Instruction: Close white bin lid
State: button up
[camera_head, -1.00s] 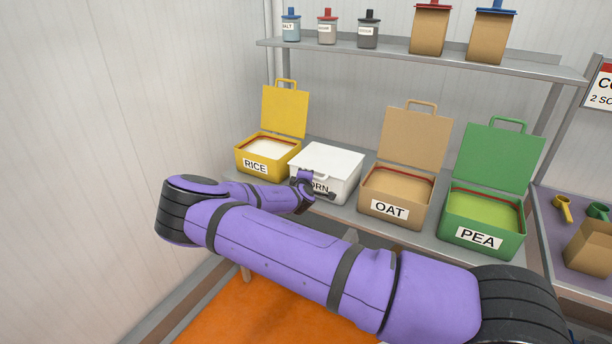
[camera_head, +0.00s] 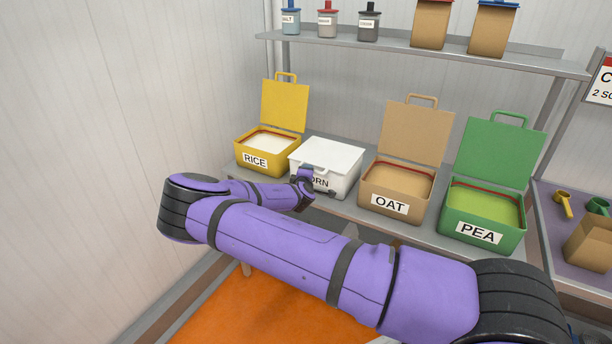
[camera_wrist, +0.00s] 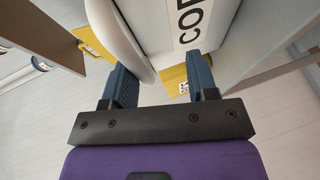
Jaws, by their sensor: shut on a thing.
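The white bin (camera_head: 343,184) stands between the yellow and tan bins, its front label partly covered by my gripper. Its white lid (camera_head: 333,153) lies over the top, looking flat; I cannot tell if its front edge sits fully down. My gripper (camera_head: 306,180) is at the front left of this bin, by the lid's front edge. In the wrist view my gripper (camera_wrist: 159,68) has its two fingers on either side of a curved white part (camera_wrist: 135,42), apparently the lid handle, next to the bin's label (camera_wrist: 190,20). The exact contact is unclear.
The open yellow RICE bin (camera_head: 268,164) is close on the left. The open tan OAT bin (camera_head: 373,208) and green PEA bin (camera_head: 455,229) stand to the right. A shelf (camera_head: 420,54) with jars runs above.

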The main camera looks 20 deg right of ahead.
jog(key=v, duration=1.1)
jog(key=shift+f, duration=0.1)
